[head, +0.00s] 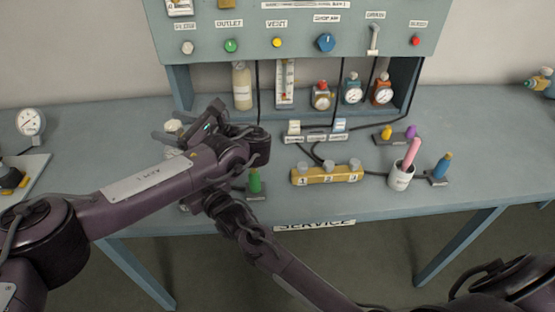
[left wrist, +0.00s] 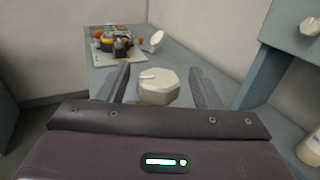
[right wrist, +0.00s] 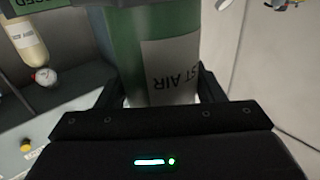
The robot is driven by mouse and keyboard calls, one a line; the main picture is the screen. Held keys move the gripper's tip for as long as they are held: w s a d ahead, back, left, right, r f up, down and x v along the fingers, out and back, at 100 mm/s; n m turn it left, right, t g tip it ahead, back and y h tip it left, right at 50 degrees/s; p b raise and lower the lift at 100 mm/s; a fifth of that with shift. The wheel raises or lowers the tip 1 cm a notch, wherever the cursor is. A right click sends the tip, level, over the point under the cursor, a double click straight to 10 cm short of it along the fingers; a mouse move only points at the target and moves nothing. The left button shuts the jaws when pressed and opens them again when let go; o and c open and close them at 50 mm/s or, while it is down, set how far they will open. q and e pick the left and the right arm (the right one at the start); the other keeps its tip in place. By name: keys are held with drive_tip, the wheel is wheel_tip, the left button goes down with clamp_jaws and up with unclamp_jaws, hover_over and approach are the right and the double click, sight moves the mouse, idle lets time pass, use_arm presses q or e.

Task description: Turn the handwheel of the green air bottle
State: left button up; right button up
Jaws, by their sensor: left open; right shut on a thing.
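The green air bottle (right wrist: 122,55) stands between my right fingers in the right wrist view, with a white label reading "ST AIR". My right gripper (right wrist: 160,90) is shut on its body. In the head view the bottle is mostly hidden behind my left arm. Its pale, many-sided handwheel (left wrist: 158,84) shows in the left wrist view and partly in the head view (head: 173,126). My left gripper (left wrist: 158,76) is open, with one finger on each side of the handwheel. It also shows in the head view (head: 187,122). Finger contact with the wheel cannot be told.
A blue-grey panel (head: 300,45) with knobs and gauges stands at the bench's back. A yellow numbered block (head: 327,175), a white cup (head: 400,178) and a small green fitting (head: 255,182) are on the bench (head: 480,140). A gauge (head: 29,122) stands far left. The right bench is mostly clear.

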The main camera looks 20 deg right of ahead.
use_arm(q)
drive_tip(key=shift+t, duration=0.3)
drive_tip(key=m+t+h, duration=0.1)
drive_tip(key=m+h, duration=0.1)
drive_tip(key=h, duration=0.1)
drive_tip(key=m+t+h, duration=0.2)
drive_tip(key=shift+a+r+m+t+h, duration=0.1)
drive_tip(key=shift+a+m+t+h, duration=0.05)
drive_tip(key=shift+m+t+h, duration=0.2)
drive_tip(key=m+h, duration=0.2)
drive_tip(key=h, duration=0.1)
drive_tip(key=m+t+h, duration=0.1)
drive_tip(key=m+h, duration=0.1)
drive_tip(key=h, duration=0.2)
drive_tip(key=shift+m+t, duration=0.25)
drive_tip(key=s, duration=1.3)
drive_tip(key=s+d+n+g+h, duration=0.3)
drive_tip(key=s+d+h, duration=0.2)
drive_tip(key=d, duration=0.5)
drive_tip(key=s+d+n+g+h, duration=0.3)
drive_tip(key=s+d, duration=0.3)
drive_tip(key=d, duration=0.4)
drive_tip(key=shift+d+f+h, duration=0.2)
drive_tip(key=shift+f+h, duration=0.25)
drive_tip(key=shift+h, duration=0.4)
